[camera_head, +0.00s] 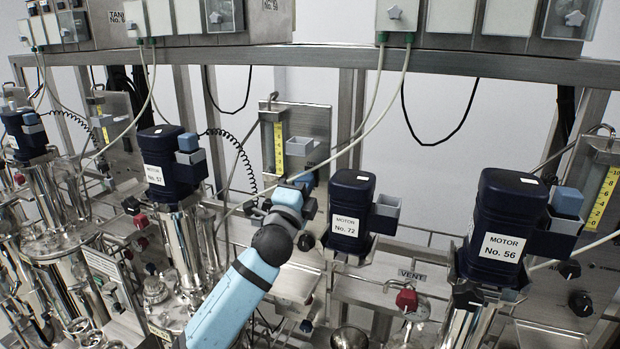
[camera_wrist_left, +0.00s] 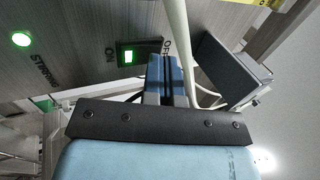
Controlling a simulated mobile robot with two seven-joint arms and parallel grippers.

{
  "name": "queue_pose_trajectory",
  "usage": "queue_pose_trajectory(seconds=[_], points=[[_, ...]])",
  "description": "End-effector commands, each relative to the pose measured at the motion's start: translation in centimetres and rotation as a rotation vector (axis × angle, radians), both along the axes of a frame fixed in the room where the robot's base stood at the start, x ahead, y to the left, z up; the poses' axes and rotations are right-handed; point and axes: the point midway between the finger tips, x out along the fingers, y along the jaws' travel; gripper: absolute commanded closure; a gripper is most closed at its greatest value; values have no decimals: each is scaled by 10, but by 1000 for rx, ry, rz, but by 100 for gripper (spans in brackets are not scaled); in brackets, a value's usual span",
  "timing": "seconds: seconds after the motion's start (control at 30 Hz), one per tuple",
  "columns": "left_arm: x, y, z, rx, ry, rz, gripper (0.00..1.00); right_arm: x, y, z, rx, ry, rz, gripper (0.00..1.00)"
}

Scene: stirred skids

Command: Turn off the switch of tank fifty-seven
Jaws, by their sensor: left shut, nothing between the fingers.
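In the left wrist view, a lit green rocker switch (camera_wrist_left: 128,57) sits in a dark frame on a grey panel, with ON to its left and OFF to its right. My left gripper (camera_wrist_left: 166,62) is shut and empty, its blue fingertips beside the OFF end; contact cannot be told. In the head view, my left gripper (camera_head: 292,192) is among the motors, and the switch cannot be made out. The motor with a label that seems to read No. 57 (camera_head: 168,150) stands left of it; the motor No. 72 (camera_head: 352,208) stands right. My right gripper is not in view.
A round green lamp (camera_wrist_left: 21,39) marked STIRRING is lit. A pale cable (camera_wrist_left: 180,40) passes close to my fingers, beside a grey box (camera_wrist_left: 228,68). The motor No. 56 (camera_head: 508,215) stands at right. A steel beam (camera_head: 330,57) crosses above.

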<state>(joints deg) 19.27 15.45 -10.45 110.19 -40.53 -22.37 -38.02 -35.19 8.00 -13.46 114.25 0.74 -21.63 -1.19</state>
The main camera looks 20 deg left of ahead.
Motion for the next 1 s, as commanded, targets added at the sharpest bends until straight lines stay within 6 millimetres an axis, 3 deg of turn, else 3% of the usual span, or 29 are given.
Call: queue_pose_trajectory(seconds=[0.77,1.0], points=[[11,1,0,0,0,1,100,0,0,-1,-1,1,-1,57],[6,0,0,0,0,0,100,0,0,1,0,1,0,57]])
